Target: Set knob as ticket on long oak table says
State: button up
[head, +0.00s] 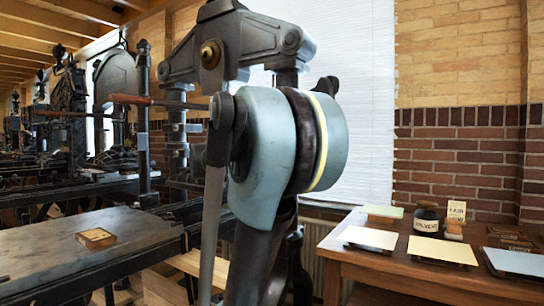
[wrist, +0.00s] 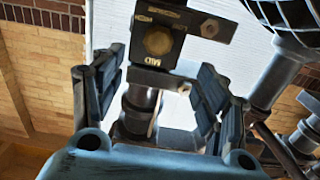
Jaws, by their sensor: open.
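The oak table (head: 420,277) stands at the right in the head view. A small white card (head: 456,210) stands upright on it in a wooden block; its dark print is too small to read surely. The gripper cannot be made out in the head view.
A dark labelled jar (head: 427,219) and several flat plates, one pale yellow (head: 443,250) and one pale blue (head: 516,262), are on the table. A press bed (head: 60,255) with a small wooden box (head: 96,238) lies at the left. My blue-grey arm hides the middle.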

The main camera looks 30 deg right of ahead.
jog(key=x, duration=1.6)
jog(key=shift+w+d, duration=0.15)
jog(key=shift+d, duration=0.25)
jog(key=c, duration=1.1)
